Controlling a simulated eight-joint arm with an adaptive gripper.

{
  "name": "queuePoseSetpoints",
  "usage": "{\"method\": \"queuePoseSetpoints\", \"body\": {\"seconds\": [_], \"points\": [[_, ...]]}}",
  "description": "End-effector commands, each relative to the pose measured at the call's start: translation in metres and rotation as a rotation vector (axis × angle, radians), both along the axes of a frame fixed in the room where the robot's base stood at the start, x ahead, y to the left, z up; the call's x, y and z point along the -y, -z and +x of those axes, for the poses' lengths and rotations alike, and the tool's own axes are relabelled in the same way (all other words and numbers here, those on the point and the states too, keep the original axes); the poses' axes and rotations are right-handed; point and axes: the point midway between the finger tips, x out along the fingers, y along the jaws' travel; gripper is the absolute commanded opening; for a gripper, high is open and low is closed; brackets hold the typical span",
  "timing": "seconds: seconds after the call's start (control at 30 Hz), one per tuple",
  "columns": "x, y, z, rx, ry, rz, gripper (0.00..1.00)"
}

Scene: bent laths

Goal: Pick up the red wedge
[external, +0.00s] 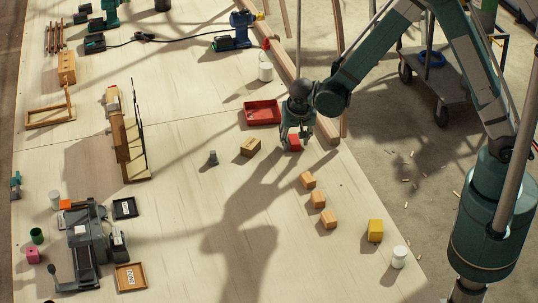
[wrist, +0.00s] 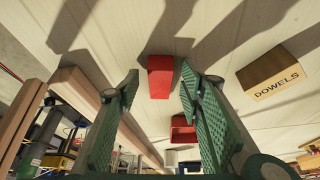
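The red wedge (external: 294,143) is a small red block on the pale table, near its right edge. My gripper (external: 296,146) is above it, pointing down, and partly covers it in the external view. In the wrist view the wedge (wrist: 160,77) shows between and just beyond the two green fingertips. My gripper (wrist: 160,85) is open there, with a gap on both sides of the wedge. I cannot tell how far the tips are above the table.
A red tray (external: 262,113) and a wooden box (external: 251,147), marked DOWELS in the wrist view (wrist: 271,75), stand nearby. Several small wooden blocks (external: 317,200) lie in front. Long wooden laths (external: 327,128) run along the right edge.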

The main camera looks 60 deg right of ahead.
Motion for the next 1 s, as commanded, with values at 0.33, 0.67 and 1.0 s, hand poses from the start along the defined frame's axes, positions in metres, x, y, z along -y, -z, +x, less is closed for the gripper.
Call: {"method": "queuePoseSetpoints", "body": {"seconds": [0.33,0.67,1.0], "points": [[-0.0001,0.0,0.0002,0.0,0.0,0.0,0.38],[-0.0001,0.0,0.0002,0.0,0.0,0.0,0.18],[-0.0001,-0.0001,0.0001,0.0,0.0,0.0,0.09]]}}
